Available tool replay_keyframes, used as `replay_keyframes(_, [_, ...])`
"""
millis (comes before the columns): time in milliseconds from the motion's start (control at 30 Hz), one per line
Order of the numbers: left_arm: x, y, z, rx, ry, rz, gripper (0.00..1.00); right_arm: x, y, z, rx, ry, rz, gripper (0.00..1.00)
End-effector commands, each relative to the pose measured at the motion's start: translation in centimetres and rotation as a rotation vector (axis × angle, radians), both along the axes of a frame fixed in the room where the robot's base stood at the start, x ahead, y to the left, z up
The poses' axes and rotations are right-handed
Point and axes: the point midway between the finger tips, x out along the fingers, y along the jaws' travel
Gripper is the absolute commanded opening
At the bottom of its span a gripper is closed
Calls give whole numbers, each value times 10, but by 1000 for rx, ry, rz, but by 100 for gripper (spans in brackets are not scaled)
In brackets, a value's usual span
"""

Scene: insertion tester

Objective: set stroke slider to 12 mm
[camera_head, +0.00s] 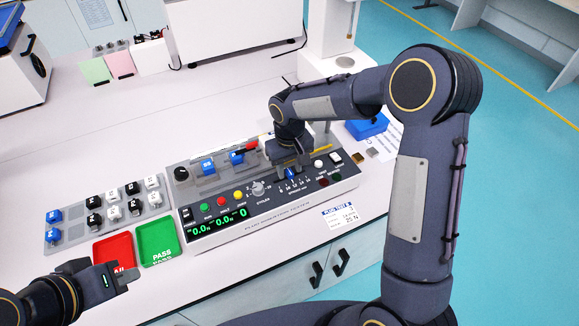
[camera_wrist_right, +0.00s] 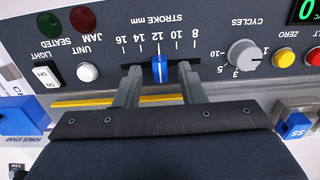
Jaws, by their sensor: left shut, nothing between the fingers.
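The plug insertion tester (camera_head: 285,212) has a stroke slider with a blue knob (camera_wrist_right: 160,69), which also shows in the head view (camera_head: 290,173). In the right wrist view the panel is upside down, and the knob's white line is at the 12 mark of the stroke scale (camera_wrist_right: 158,48). My right gripper (camera_wrist_right: 160,75) is open, with one finger on each side of the knob and a gap visible on both sides. My left gripper (camera_head: 128,278) is shut and empty, low at the left near the red tray.
A red tray (camera_head: 104,246), a green tray (camera_head: 158,240) and a grey rack (camera_head: 75,231) of plugs stand left of the tester. The bench behind is mostly clear.

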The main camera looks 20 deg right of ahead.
Motion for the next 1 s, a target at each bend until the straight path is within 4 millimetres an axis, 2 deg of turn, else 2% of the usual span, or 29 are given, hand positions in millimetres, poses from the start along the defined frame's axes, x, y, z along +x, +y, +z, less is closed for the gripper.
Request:
replay_keyframes(300, [0, 0, -7, 0, 0, 0, 0, 1, 1, 51, 3, -7, 0, 36])
replay_keyframes(433, [0, 0, -8, 0, 0, 0, 0, 1, 0, 67, 1, -5, 0, 36])
replay_keyframes(600, [0, 0, -9, 0, 0, 0, 0, 0, 0, 75, 2, -3, 0, 36])
replay_keyframes(1000, [0, 0, -9, 0, 0, 0, 0, 0, 0, 74, 1, -2, 0, 36])
